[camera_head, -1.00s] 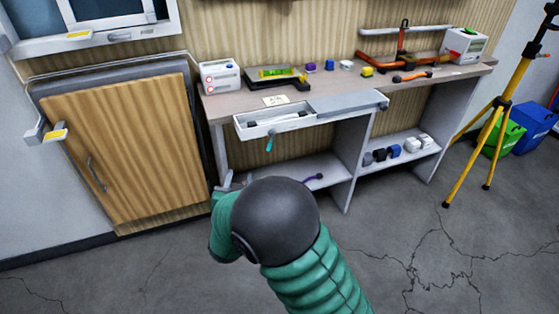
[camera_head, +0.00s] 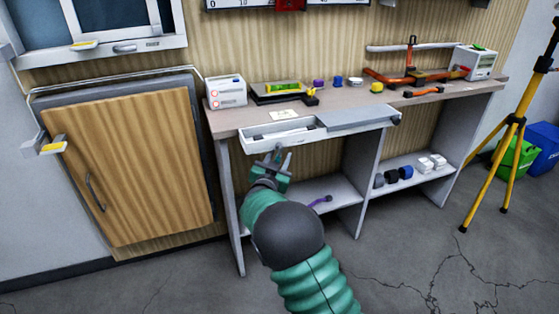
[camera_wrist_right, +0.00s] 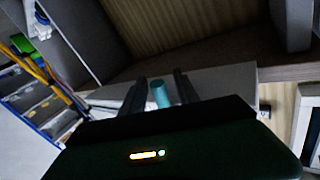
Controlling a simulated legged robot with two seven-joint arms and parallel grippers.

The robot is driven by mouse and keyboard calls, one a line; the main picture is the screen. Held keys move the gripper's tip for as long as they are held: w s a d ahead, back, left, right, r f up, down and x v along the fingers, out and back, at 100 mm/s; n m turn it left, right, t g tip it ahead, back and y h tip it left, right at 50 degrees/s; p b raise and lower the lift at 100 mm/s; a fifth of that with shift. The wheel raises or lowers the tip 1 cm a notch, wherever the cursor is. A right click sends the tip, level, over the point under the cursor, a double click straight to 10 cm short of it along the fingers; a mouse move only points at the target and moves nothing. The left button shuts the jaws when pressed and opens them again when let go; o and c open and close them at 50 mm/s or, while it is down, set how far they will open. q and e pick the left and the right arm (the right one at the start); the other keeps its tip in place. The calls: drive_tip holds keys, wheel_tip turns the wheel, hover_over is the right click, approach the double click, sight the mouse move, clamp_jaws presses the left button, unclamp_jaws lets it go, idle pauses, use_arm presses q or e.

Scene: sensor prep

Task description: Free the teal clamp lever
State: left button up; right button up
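The teal clamp lever (camera_wrist_right: 160,94) shows in the wrist view as a short teal cylinder beneath the shallow grey tray on the bench front. My right gripper (camera_head: 281,156) is raised just under the front of the tray (camera_head: 345,121). In the wrist view its two dark fingers (camera_wrist_right: 158,92) stand one on each side of the lever, with gaps visible, so it looks open. In the head view the gripper largely hides the lever. I cannot tell how deep the lever sits between the fingers. My left gripper is not in view.
The workbench (camera_head: 235,118) carries a white box (camera_head: 226,92), a dark case with a yellow-green level (camera_head: 283,88) and orange tools (camera_head: 415,77). Lower shelves hold a purple-handled item (camera_head: 320,200) and several small blocks. A wooden cabinet (camera_head: 130,160) stands left, a yellow tripod (camera_head: 515,150) right.

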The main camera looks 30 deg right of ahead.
drive_tip(key=shift+w+d, duration=0.3)
drive_tip(key=shift+d, duration=0.1)
drive_tip(key=shift+a, duration=0.2)
drive_tip(key=shift+r, duration=0.1)
drive_tip(key=shift+c, duration=1.1)
clamp_jaws()
